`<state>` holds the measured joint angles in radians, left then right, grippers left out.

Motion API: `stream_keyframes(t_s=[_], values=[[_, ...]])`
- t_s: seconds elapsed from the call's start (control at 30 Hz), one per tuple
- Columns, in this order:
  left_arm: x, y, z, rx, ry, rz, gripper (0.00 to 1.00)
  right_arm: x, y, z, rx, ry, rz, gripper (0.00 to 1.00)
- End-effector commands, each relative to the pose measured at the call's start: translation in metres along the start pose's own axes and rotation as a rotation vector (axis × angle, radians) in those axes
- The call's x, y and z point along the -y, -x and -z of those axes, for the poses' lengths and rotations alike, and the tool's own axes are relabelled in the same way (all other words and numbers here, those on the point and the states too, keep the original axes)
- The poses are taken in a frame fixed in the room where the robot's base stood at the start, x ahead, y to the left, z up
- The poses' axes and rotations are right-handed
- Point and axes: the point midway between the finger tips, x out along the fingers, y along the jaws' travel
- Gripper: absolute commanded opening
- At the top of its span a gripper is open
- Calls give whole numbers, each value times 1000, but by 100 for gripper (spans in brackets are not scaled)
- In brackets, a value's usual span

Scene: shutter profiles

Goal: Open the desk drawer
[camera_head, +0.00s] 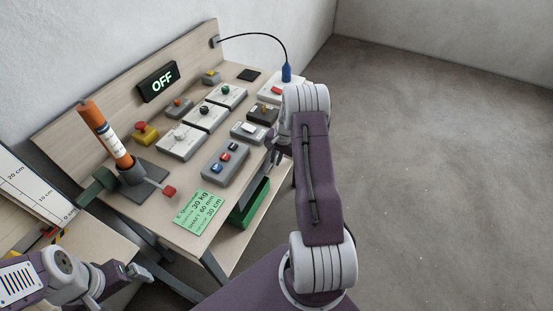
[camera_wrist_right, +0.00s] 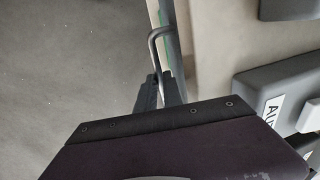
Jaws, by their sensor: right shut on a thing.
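The desk (camera_head: 195,225) has a green drawer (camera_head: 250,205) under the front edge of its top, partly behind my right arm. I cannot tell how far the drawer stands out. My right gripper (camera_head: 272,155) is at the desk's front edge, partly hidden by its own arm. In the right wrist view its dark fingers (camera_wrist_right: 158,92) are shut on a bent grey handle (camera_wrist_right: 153,38) beside a thin green strip. My left gripper (camera_head: 140,272) is low at the left, away from the drawer; its jaw opening is too small to judge.
The desktop carries several switch boxes (camera_head: 226,162), a green label card (camera_head: 199,207), and an orange cylinder (camera_head: 104,132) in a grey holder with a red-ended lever. An OFF display (camera_head: 158,82) is on the back panel. Open floor (camera_head: 430,150) lies to the right.

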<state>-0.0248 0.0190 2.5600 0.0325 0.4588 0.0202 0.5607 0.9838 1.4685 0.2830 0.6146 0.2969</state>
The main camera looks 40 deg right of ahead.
Motion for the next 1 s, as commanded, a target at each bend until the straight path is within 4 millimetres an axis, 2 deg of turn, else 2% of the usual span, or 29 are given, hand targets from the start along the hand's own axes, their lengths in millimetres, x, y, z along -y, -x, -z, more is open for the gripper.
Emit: stream_keyframes(t_s=[0.5,0.67,0.83,1.0], values=[[0,0,0,0,0,0,100,0,0,1,-2,0,1,0],[0,0,0,0,0,0,100,-6,2,1,-2,-2,1,0],[0,-1,0,0,0,0,100,-29,6,1,-2,-5,0,0],[0,-4,0,0,0,0,100,-70,13,0,-2,-8,0,0]])
